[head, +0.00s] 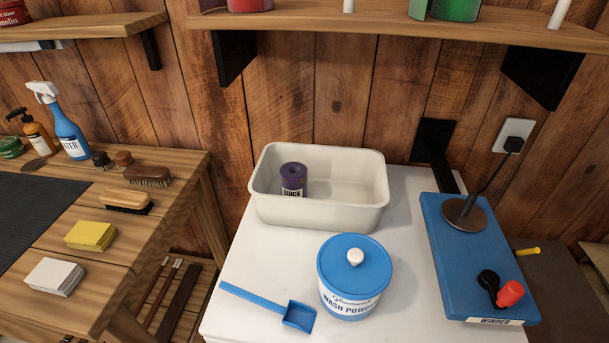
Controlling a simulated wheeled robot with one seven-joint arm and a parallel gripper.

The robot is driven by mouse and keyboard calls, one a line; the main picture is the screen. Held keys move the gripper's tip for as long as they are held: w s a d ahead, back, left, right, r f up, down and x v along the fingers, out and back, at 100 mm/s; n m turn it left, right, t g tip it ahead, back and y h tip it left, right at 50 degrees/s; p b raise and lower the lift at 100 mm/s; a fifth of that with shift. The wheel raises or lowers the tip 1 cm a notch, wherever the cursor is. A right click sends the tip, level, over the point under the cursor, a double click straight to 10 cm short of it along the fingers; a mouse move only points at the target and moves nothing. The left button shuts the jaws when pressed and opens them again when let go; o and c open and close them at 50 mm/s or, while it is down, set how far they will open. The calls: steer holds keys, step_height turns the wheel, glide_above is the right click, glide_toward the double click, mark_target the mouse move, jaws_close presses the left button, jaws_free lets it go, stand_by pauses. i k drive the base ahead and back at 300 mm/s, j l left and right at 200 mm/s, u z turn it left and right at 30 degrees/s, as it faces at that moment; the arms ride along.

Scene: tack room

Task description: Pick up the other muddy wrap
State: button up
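A purple rolled wrap (293,179) with a dark hole in its top and a partly readable white label stands upright in the left part of a white tub (347,217). I cannot tell from here whether it is muddy. No second wrap shows in the head view. The tub sits at the back of a white top (255,256), against the plank wall. My gripper is not in view.
A blue-lidded wash powder tub (352,289) and a blue scoop (270,303) lie in front of the white tub. A blue winder (480,259) with a red-handled crank stands right. Brushes, sponges and bottles occupy the wooden bench (89,288) at left. Shelves (390,24) overhang above.

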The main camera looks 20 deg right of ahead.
mark_target(293, 174)
steer(key=i+j+z, duration=0.2)
steer(key=j, duration=0.3)
steer(key=j+z, duration=0.15)
steer(key=j, duration=0.4)
steer(key=i+j+z, duration=0.2)
steer(key=j, duration=0.35)
